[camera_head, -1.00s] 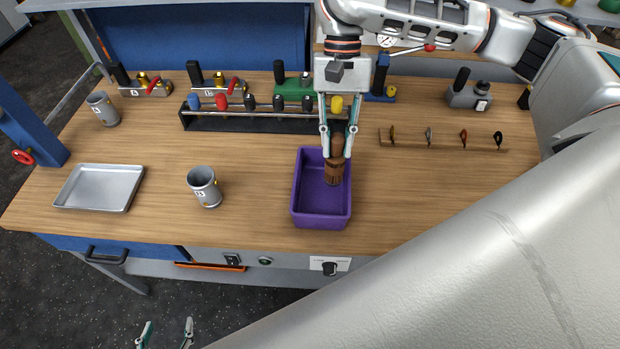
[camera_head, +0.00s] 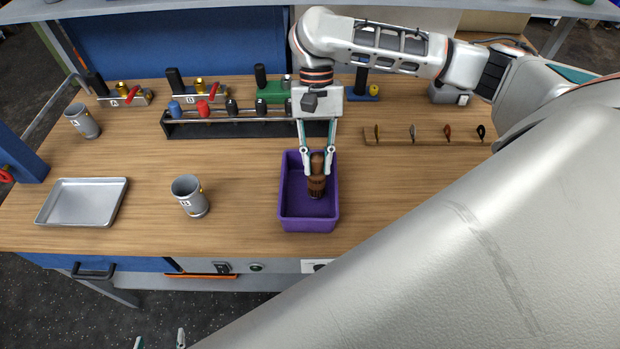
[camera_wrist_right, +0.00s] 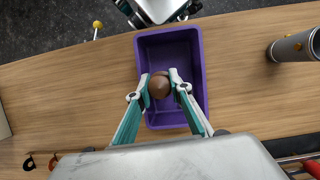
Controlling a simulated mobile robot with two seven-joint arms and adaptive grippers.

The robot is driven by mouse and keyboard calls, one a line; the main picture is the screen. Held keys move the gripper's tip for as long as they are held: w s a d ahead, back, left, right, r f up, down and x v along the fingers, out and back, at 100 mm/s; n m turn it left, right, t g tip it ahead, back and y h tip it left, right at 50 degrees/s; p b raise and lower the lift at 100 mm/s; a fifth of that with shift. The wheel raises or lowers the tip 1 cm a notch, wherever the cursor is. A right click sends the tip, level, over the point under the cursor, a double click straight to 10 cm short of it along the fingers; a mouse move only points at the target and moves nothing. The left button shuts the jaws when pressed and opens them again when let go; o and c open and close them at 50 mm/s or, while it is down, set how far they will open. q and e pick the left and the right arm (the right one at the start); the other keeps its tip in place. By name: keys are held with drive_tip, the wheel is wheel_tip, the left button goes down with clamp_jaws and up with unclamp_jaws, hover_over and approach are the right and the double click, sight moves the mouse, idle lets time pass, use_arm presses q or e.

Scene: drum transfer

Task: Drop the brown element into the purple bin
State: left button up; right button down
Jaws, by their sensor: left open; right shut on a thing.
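The brown element (camera_head: 316,186) is upright, with a rounded top and a ribbed lower part. My right gripper (camera_head: 318,172) is shut on its upper part. The element is over or inside the purple bin (camera_head: 309,224); I cannot tell whether it touches the floor. In the right wrist view the element (camera_wrist_right: 159,86) is between the fingertips of the right gripper (camera_wrist_right: 159,84), within the outline of the purple bin (camera_wrist_right: 169,41). My left gripper (camera_head: 160,341) shows only its fingertips at the bottom edge, open and empty, in front of the bench.
A grey mug marked B (camera_head: 190,196) stands left of the bin, and a metal tray (camera_head: 82,203) lies further left. Another mug (camera_head: 83,121) stands behind the tray. A black rack (camera_head: 240,130) is behind the bin. A wooden hook strip (camera_head: 425,141) lies to the right.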

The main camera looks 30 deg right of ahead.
drive_tip(key=c, duration=1.7)
unclamp_jaws()
drive_tip(key=v, duration=1.2)
drive_tip(key=shift+s, duration=0.1)
